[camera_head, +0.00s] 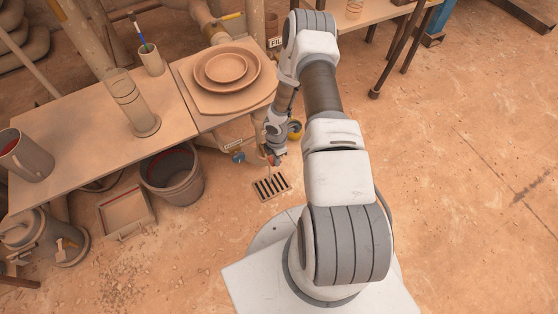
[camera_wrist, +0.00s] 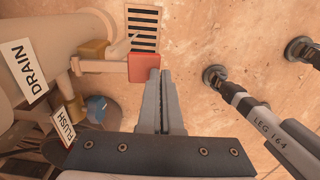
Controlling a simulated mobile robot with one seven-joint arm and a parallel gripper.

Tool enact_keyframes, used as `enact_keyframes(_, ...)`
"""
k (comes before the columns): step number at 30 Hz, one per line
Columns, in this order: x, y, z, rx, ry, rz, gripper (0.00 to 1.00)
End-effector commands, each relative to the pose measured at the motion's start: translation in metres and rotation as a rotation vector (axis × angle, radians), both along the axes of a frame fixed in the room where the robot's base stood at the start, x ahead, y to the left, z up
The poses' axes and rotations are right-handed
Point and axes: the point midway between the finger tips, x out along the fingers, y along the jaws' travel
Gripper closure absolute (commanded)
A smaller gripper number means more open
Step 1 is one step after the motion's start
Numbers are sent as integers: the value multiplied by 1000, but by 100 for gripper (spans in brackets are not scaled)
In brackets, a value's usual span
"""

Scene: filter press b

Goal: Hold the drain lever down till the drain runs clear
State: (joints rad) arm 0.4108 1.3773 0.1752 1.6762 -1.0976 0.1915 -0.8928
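The drain lever is a bar ending in a red paddle (camera_wrist: 143,67), beside the pipe with the DRAIN label (camera_wrist: 24,68) in the wrist view. My gripper (camera_wrist: 161,73) is shut, its two fingers side by side with only a thin dark line between them. The fingertips are at the paddle's right edge; I cannot tell whether they touch or press it. A pale spout or stream (camera_wrist: 123,46) shows beside the lever, above the floor drain grate (camera_wrist: 142,28); its clarity cannot be told. In the head view my gripper (camera_head: 275,157) is low beside the bench, above the grate (camera_head: 271,187).
A FLUSH label (camera_wrist: 63,125) and a blue knob (camera_wrist: 96,108) are left of my gripper. A leg marked LEG 164 (camera_wrist: 255,110) stands at right. In the head view, a bench (camera_head: 90,130) with plates (camera_head: 227,72) and a bucket (camera_head: 172,175) are left; open floor is right.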

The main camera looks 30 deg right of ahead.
Motion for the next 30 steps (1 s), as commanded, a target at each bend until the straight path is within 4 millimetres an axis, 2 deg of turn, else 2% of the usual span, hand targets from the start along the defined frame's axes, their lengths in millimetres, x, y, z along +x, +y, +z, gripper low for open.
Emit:
enact_keyframes(2, 0, 2, 11, -2, 1, 0, 100)
enact_keyframes(3, -4, 2, 24, -4, 1, 2, 100)
enact_keyframes(9, -24, 0, 66, -5, 2, 0, 100)
enact_keyframes(15, -37, 0, 91, -4, 2, -1, 100)
enact_keyframes(20, -42, 0, 98, -4, 2, -2, 100)
enact_keyframes(30, -42, 0, 98, -3, 2, -2, 100)
